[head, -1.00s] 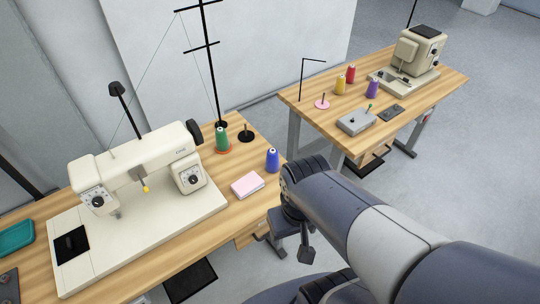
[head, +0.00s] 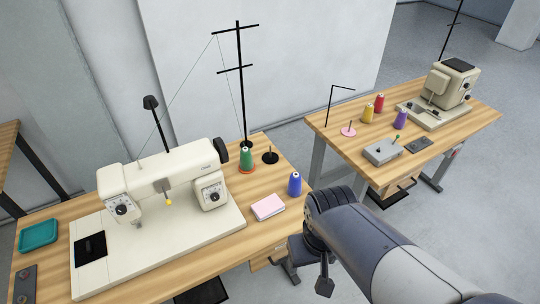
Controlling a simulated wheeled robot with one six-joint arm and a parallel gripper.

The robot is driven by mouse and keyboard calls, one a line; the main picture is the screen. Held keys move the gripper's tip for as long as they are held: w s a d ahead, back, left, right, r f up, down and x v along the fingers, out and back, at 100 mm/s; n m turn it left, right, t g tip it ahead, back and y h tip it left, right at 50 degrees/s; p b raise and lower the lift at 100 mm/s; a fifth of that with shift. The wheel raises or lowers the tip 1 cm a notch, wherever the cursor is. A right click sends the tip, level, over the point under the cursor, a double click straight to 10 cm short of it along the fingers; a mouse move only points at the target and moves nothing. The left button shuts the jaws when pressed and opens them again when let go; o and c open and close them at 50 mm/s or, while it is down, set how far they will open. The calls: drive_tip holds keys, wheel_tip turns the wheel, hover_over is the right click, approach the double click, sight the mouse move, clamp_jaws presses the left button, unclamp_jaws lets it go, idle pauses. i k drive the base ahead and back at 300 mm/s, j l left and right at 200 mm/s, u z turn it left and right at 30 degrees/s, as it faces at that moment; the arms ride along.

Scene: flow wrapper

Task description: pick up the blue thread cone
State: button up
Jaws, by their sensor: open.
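The blue thread cone (head: 294,184) stands upright near the right edge of the left wooden table (head: 225,250), behind a pink-and-white pad. My gripper (head: 324,284) hangs dark and small at the end of my arm, in front of and below the cone in the picture, off the table's right side. It is apart from the cone and seems empty. It is open, though its fingers are hard to make out from here.
A cream sewing machine (head: 165,195) fills much of the left table. A green cone (head: 246,159), an empty black spool stand (head: 270,157) and the pink pad (head: 268,207) surround the blue cone. The right table (head: 350,138) holds red, yellow and purple cones and another machine.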

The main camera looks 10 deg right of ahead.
sight(295, 189)
drive_tip(key=i+l+u, duration=0.3)
drive_tip(key=l, duration=0.3)
drive_tip(key=i+l+u, duration=0.15)
drive_tip(key=l, duration=0.2)
drive_tip(key=i+l+u, duration=0.15)
drive_tip(key=l, duration=0.2)
drive_tip(key=i, duration=0.05)
